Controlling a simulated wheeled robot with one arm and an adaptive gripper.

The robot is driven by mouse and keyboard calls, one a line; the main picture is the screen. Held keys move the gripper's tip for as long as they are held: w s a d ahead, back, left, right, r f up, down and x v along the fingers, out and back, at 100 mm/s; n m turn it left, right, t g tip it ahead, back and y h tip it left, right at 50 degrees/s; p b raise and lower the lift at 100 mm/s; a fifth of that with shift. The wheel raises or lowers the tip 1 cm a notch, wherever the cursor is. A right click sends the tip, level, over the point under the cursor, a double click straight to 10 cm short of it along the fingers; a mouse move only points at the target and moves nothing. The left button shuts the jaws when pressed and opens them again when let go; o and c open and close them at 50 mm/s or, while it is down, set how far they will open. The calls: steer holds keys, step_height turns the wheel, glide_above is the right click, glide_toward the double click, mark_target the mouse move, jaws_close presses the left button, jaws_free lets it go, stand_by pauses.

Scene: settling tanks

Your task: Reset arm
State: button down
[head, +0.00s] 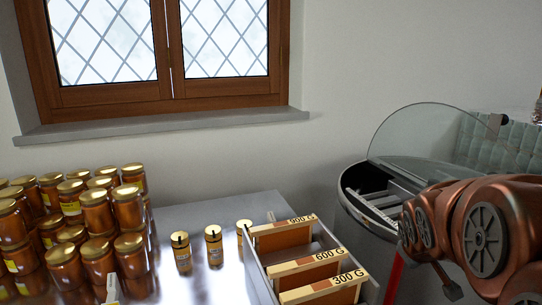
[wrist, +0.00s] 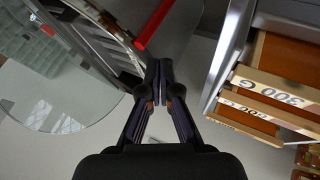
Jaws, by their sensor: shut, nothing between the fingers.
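My gripper (wrist: 162,88) shows in the wrist view with its dark fingers together and nothing between them. It is apart from the box of frames and from the round metal drum, which lie on either side of it in that view. In the head view my copper-coloured arm (head: 480,235) is at the right, in front of the drum. The gripper itself cannot be made out in the head view.
A metal table (head: 215,208) holds many honey jars (head: 97,212) at left and small gold-lidded jars (head: 214,245). A box of frames (head: 300,262), labelled 900 G, 600 G and 300 G, stands at its right. The drum (head: 352,212) has a clear lid (head: 415,135). A window (head: 160,50) is behind.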

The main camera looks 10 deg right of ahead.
steer(key=s+a+f+g+y, duration=0.2)
steer(key=s+a+f+g, duration=0.1)
steer(key=s+a, duration=0.8)
steer(key=s+a+f+m+g+y+p, duration=0.1)
steer(key=s+a+f+g+y, duration=0.2)
steer(key=s+a, duration=0.8)
steer(key=shift+s+a+f+g, duration=0.15)
steer(key=shift+a+f+g, duration=0.5)
steer(key=shift+a, duration=0.2)
steer(key=shift+d, duration=0.15)
